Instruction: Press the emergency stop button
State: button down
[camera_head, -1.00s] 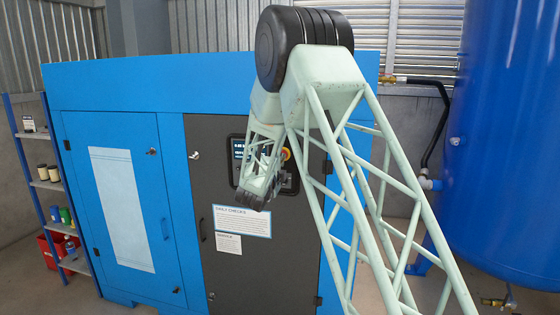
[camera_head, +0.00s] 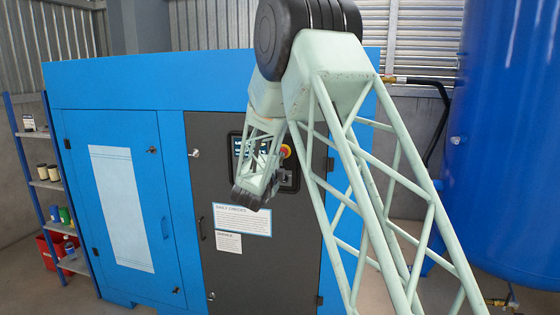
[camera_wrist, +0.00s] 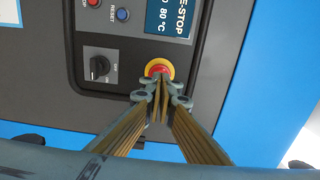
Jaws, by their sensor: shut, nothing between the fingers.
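The emergency stop button (camera_wrist: 159,69) is a red cap on a yellow ring, on the dark control panel in the wrist view. In the head view the button (camera_head: 285,151) shows beside my arm, partly covered by it. My gripper (camera_wrist: 160,92) is shut and empty. Its fingertips overlap the button's lower edge in the wrist view; I cannot tell whether they touch it.
A black rotary switch (camera_wrist: 99,66), a blue reset button (camera_wrist: 122,15) and a red button (camera_wrist: 94,3) sit left of the emergency stop. The blue cabinet (camera_head: 110,80) surrounds the panel. A blue tank (camera_head: 510,150) stands right, a shelf (camera_head: 48,184) left.

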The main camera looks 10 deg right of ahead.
jog(key=v, duration=1.1)
jog(key=shift+r, duration=0.1)
jog(key=s+a+r+n+g+y, duration=0.1)
jog(key=s+r+n+g+y, duration=0.15)
jog(key=s+n, duration=0.45)
jog(key=s+a+r+n+g+y, duration=0.1)
jog(key=s+a+r+n+y, duration=0.15)
jog(key=s, duration=0.75)
jog(key=s+r+n+g+y, duration=0.2)
jog(key=s+n+y, duration=0.2)
jog(key=s, duration=0.5)
jog(key=s+d+f+n+g, duration=0.2)
jog(key=s+n, duration=0.1)
jog(key=s, duration=1.1)
jog(key=s+d+f+n+g+h, duration=0.1)
jog(key=s+d+f+n+g, duration=0.1)
jog(key=s, duration=1.1)
jog(key=s+d+f+n+g, duration=0.2)
jog(key=s+d+n+g, duration=0.1)
jog(key=s, duration=1.1)
jog(key=shift+s+d+f+n, duration=0.25)
jog(key=shift+d+n, duration=0.2)
jog(key=shift+n, duration=0.3)
jog(key=c, duration=3.4)
grip_release()
